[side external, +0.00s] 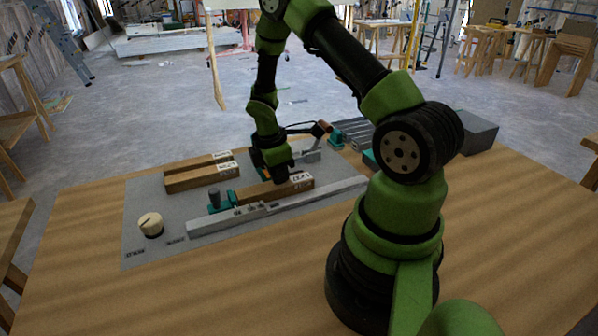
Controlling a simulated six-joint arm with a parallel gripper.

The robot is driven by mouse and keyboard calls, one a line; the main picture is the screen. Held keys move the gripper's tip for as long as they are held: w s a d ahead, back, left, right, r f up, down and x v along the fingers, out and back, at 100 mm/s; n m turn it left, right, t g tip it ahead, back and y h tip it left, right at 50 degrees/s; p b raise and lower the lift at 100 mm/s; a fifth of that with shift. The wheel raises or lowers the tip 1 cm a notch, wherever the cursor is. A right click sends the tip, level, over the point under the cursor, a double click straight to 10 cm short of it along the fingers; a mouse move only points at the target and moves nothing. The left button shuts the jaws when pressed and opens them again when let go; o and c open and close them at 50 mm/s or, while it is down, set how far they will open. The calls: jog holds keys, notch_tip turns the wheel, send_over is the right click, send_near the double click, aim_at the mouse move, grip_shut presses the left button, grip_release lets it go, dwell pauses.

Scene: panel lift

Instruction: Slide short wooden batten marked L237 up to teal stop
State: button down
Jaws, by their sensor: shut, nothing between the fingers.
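A short wooden batten (262,192) with a white label on its right end lies on the grey panel, just behind a long pale rail. The label is too small to read surely. A teal stop (220,204) with a dark knob sits at the batten's left end; I cannot tell whether the two touch. My gripper (279,180) is shut and empty, pointing down at the right half of the batten. Its fingertips are dark and partly lost against the wood, so contact is unclear.
Two more labelled battens (195,179) lie at the panel's back left. A cream knob (150,224) stands front left, and the pale rail (262,211) runs along the front.

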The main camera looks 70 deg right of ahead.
aim_at(268, 188)
jog(key=shift+w+a+f, duration=0.15)
jog(key=shift+a+f, duration=0.2)
jog(key=shift+a, duration=0.35)
jog(key=shift+r, duration=0.85)
jog(key=a+r+m+t, duration=0.1)
jog(key=a+r+m, duration=0.15)
jog(key=r, duration=0.65)
jog(key=a+r+m+t, duration=0.1)
jog(key=a+r, duration=0.3)
jog(key=r, duration=0.4)
jog(key=s+a+r+m+t+y, duration=0.3)
jog(key=s+a+r+m+t, duration=0.3)
jog(key=s+a+r+m, duration=0.3)
jog(key=s+a, duration=0.2)
jog(key=a, duration=0.1)
jog(key=shift+r+y, duration=0.3)
jog(key=shift+r, duration=0.1)
